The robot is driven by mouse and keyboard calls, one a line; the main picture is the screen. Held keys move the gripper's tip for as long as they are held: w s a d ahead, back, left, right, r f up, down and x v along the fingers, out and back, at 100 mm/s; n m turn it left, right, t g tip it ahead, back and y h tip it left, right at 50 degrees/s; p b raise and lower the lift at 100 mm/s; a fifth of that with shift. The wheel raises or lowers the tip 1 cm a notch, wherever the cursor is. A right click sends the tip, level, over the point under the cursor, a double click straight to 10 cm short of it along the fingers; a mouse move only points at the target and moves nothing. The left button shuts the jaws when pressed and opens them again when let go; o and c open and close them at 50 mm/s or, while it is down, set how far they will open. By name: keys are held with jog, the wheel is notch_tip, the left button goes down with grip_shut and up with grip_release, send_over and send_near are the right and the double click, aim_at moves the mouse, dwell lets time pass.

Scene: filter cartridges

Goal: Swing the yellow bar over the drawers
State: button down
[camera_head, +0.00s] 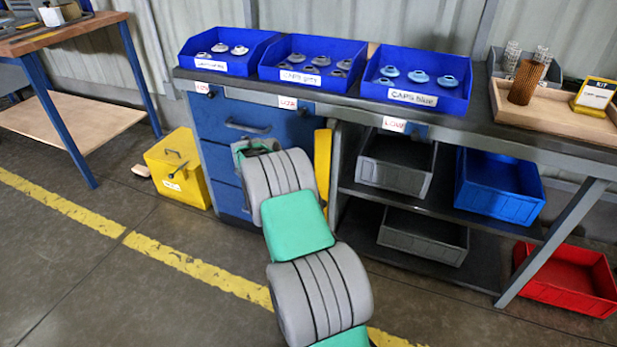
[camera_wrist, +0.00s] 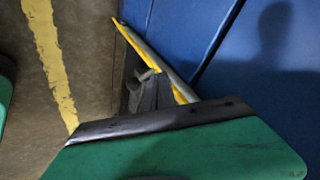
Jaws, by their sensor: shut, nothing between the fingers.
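The yellow bar (camera_head: 322,165) stands upright along the right edge of the blue drawers (camera_head: 212,128) under the bench, not across their fronts. Its lower part is hidden behind my arm. In the wrist view a thin yellow strip (camera_wrist: 160,62), apparently the bar seen nearly edge-on, runs slantwise beside a blue panel (camera_wrist: 225,75). My gripper (camera_wrist: 150,74) is shut and empty, close beside this strip. I cannot tell whether they touch. In the head view my arm hides the gripper and part of the drawer fronts.
Blue bins (camera_head: 416,78) of caps stand on the bench top (camera_head: 480,122). Grey bins (camera_head: 397,163) and a blue bin (camera_head: 500,190) sit on the shelves right of the bar. A yellow box (camera_head: 178,170) stands left of the drawers. A red bin (camera_head: 568,280) is on the floor at right.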

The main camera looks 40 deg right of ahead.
jog(key=w+a+r+p, duration=0.1)
jog(key=a+r, duration=0.4)
jog(key=r, duration=0.2)
jog(key=shift+w+a+r+p, duration=0.2)
jog(key=shift+w+p, duration=0.1)
jog(key=shift+p, duration=0.1)
